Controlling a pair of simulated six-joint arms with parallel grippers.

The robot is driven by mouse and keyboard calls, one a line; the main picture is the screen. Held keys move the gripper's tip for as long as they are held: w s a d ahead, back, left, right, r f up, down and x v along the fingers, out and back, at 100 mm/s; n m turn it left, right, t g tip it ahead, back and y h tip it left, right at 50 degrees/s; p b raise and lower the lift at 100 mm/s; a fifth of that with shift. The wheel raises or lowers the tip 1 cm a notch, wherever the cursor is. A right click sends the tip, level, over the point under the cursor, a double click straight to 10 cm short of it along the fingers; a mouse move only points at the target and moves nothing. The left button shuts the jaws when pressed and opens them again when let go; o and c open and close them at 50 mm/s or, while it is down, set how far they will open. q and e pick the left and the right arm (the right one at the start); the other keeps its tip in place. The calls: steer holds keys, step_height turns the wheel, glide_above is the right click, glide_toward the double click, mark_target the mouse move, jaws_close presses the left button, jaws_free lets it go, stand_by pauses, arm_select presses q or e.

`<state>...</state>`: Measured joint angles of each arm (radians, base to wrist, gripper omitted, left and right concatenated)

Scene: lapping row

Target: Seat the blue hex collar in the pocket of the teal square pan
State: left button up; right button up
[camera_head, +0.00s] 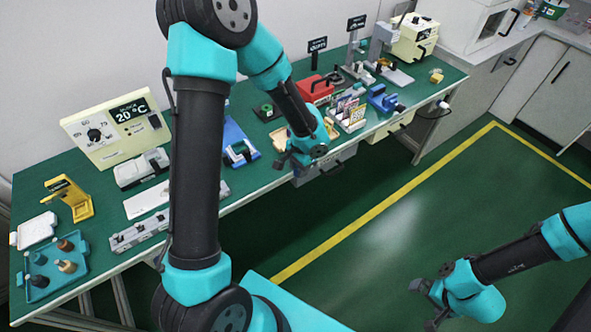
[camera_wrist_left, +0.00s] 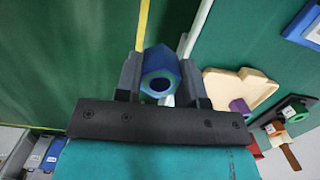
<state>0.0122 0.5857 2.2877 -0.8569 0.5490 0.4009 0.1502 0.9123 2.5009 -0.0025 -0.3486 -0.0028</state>
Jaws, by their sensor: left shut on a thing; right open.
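My left gripper (camera_head: 287,157) is over the front edge of the green bench, near its middle. In the left wrist view my left gripper (camera_wrist_left: 160,85) is shut on the blue hex collar (camera_wrist_left: 157,62), with a finger on each side and its round bore facing the camera. I cannot make out the collar in the head view. A teal tray (camera_head: 40,292) at the bench's near left end holds several small knobbed pieces; I cannot tell whether it is the square pan, and no pocket shows clearly. My right gripper (camera_head: 430,303) is open and empty above the floor.
A cream tray (camera_wrist_left: 225,82) with a purple piece lies right of the collar in the wrist view. A blue fixture (camera_head: 238,143), a red box (camera_head: 316,88) and a card rack (camera_head: 348,112) crowd the bench. The floor in front is clear.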

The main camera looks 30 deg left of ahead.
arm_select(q)
steer(key=w+d+f+n, duration=0.15)
steer(key=w+n, duration=0.35)
steer(key=w, duration=0.9)
steer(key=s+a+r+n, duration=0.2)
steer(key=s+a, duration=0.2)
steer(key=a, duration=0.4)
steer(key=s+a+r+n+h, duration=0.1)
steer(key=s+a+r+n, duration=0.1)
steer(key=s+a, duration=0.3)
steer(key=s+a+r+n, duration=0.2)
steer(key=s+a+r, duration=0.2)
steer(key=a, duration=0.9)
steer(key=shift+s+a, duration=0.15)
steer(key=shift+a, duration=0.1)
steer(key=shift+f, duration=0.1)
steer(key=shift+f, duration=2.8)
steer(key=shift+f, duration=1.05)
